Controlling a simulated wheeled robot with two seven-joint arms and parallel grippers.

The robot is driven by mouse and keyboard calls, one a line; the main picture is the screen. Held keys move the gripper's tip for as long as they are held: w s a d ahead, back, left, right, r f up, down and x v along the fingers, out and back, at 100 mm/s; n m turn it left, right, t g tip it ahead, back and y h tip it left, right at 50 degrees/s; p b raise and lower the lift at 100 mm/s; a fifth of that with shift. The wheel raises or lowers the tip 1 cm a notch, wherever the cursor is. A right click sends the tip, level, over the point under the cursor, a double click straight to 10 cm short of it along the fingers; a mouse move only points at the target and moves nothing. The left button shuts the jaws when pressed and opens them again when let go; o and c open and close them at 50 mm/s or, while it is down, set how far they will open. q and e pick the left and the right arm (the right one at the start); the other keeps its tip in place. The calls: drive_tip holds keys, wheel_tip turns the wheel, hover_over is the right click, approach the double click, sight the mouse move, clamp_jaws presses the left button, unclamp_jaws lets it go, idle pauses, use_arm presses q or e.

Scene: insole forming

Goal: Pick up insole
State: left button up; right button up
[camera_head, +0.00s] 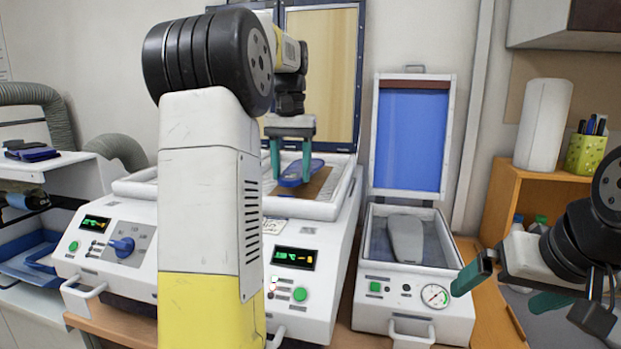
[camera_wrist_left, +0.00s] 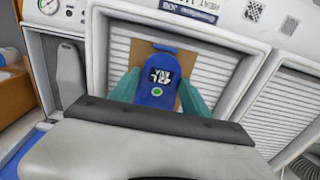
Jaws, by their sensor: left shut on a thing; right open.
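A blue insole (camera_head: 300,173) with white lettering is at the open middle machine. It also shows in the left wrist view (camera_wrist_left: 158,88). My left gripper (camera_head: 292,178) reaches down from above and is shut on the insole, with a green finger on each side of it. In the left wrist view the fingers flank the insole, and its near part is hidden by the gripper body. A brown board (camera_wrist_left: 122,73) lies beneath it on the slatted bed. I cannot tell whether the insole touches the board. My right gripper (camera_head: 505,288) is open and empty at the lower right.
A smaller machine (camera_head: 413,310) with its blue-lined lid (camera_head: 411,140) raised holds a grey foot-shaped form (camera_head: 406,238). A wooden shelf (camera_head: 494,205) stands at the right. My left arm hides part of the middle machine.

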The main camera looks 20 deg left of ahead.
use_arm(q)
drive_tip(key=s+d, duration=0.2)
drive_tip(key=s, duration=0.2)
drive_tip(key=s+d+r, duration=0.1)
drive_tip(key=s+d, duration=0.2)
drive_tip(key=s, duration=0.2)
drive_tip(key=s+d, duration=0.2)
drive_tip(key=s, duration=0.2)
drive_tip(key=shift+s+d+r, duration=0.2)
drive_tip(key=shift+s+d, duration=0.05)
drive_tip(key=shift+d, duration=0.05)
drive_tip(key=shift+w, duration=0.1)
